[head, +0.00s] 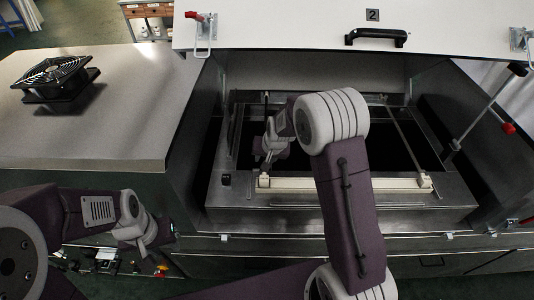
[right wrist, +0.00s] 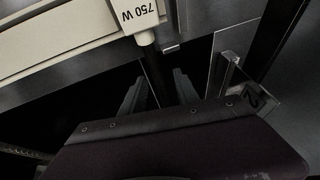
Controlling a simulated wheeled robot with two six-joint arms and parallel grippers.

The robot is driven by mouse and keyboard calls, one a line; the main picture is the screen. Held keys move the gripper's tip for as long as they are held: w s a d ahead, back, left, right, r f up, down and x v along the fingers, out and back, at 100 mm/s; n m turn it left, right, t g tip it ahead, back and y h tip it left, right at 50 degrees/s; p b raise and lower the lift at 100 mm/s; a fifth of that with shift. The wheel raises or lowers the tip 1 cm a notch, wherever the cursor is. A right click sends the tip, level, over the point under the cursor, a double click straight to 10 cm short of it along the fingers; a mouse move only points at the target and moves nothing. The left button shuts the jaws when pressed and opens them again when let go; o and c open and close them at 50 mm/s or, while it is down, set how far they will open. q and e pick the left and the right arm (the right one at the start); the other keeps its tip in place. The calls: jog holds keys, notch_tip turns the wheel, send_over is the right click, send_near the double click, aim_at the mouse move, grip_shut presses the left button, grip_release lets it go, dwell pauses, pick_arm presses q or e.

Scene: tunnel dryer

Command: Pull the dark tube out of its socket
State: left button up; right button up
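In the right wrist view a dark tube (right wrist: 154,68) runs down from a cream socket (right wrist: 138,14) marked "750 W". Its end is at the socket, and its lower part goes behind my wrist. My right gripper (right wrist: 158,88) has one finger on each side of the tube, with dark gaps showing, so it looks open around it. In the head view my right gripper (head: 270,150) is inside the dryer, just behind the left socket (head: 263,183), and the arm hides much of it. My left gripper (head: 160,240) hangs low at the left, away from the dryer opening; its fingers are unclear.
A cream rail (head: 300,184) carries another socket (head: 425,181) at right, with a lighter tube (head: 407,140) behind it. The raised lid (head: 270,33) is above. A black fan (head: 55,80) stands on the grey worktop (head: 120,125). Metal walls enclose the opening.

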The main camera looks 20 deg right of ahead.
jog(key=shift+f, duration=0.25)
jog(key=shift+w, duration=0.1)
jog(key=shift+c, duration=0.7)
grip_shut()
dwell(0.8)
